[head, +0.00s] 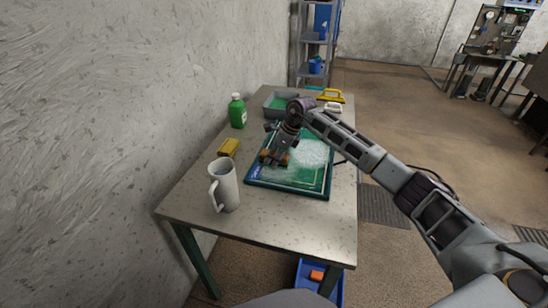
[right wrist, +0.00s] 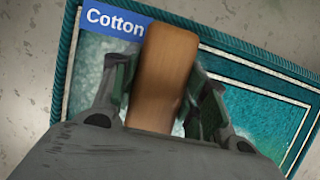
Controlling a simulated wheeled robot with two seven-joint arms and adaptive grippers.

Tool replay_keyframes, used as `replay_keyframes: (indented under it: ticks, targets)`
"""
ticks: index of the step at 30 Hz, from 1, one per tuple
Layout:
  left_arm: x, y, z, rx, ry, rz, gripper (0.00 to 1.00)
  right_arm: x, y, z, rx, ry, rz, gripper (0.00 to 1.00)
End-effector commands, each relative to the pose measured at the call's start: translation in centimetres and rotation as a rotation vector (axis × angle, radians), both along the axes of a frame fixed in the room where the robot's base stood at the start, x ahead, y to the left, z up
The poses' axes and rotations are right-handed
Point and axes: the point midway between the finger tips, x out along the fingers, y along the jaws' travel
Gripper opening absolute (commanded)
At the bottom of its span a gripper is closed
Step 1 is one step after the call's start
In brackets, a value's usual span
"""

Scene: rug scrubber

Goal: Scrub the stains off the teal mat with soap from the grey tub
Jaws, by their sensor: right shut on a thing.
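The teal mat (head: 308,188) lies on the table, with whitish suds or pale patches across its middle and right side. It also shows in the right wrist view (right wrist: 235,45), with a blue "Cotton" label (right wrist: 113,22) at its corner. My right gripper (head: 275,158) is over the mat's left part, shut on a wooden-handled tool (right wrist: 165,70). The tool's underside is hidden, so I cannot tell whether it touches the mat. The grey tub (head: 271,112) with green contents stands behind the mat. My left gripper is out of view.
A white mug (head: 225,188), a yellow sponge-like block (head: 228,148) and a green bottle (head: 237,112) stand along the table's left side. A yellow-handled tool (head: 331,96) and a white one (head: 334,107) lie at the back right. A blue bin (head: 306,272) is below the table.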

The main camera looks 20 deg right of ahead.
Motion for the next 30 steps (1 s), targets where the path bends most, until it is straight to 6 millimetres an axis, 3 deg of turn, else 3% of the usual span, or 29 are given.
replay_keyframes:
  ticks: [21, 30]
  targets:
    - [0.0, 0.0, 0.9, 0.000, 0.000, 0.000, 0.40, -3.5, 2.1, -0.6, -0.007, 0.016, 0.003, 0.14]
    - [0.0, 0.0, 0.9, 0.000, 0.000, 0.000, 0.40, -3.9, 2.3, -0.7, -0.006, 0.017, 0.003, 0.14]
